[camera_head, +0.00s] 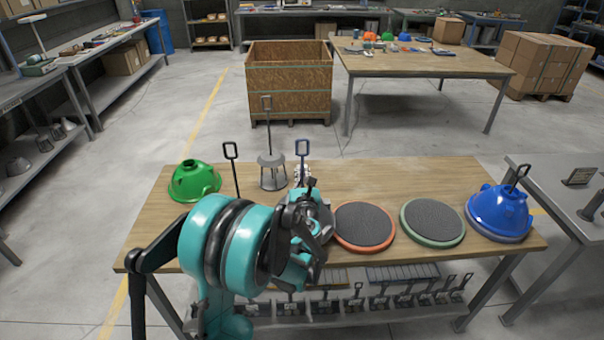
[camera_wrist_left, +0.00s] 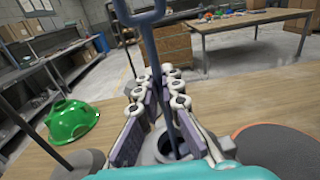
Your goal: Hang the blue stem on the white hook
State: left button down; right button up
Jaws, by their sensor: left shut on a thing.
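My left gripper (camera_head: 301,174) is over the middle of the wooden table, shut on the blue stem (camera_head: 302,148). The stem is a thin slate-blue rod with a rectangular loop on top, held roughly upright. In the left wrist view the gripper's pale fingers (camera_wrist_left: 160,98) sit on both sides of the rod, and the blue stem (camera_wrist_left: 153,48) rises beyond them, its loop cut off at the top edge. I cannot pick out a white hook in either view. My right gripper is not in view.
A green hood (camera_head: 194,181), a dark looped stem (camera_head: 231,150) and a grey hood with a looped stem (camera_head: 271,176) stand left of and behind the gripper. Orange-rimmed (camera_head: 363,226) and green-rimmed (camera_head: 432,222) discs and a blue hood (camera_head: 500,210) lie right.

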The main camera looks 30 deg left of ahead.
aim_at(302, 161)
pick_arm(q)
jog(key=shift+r+p, duration=1.45)
jog(key=shift+r, duration=0.8)
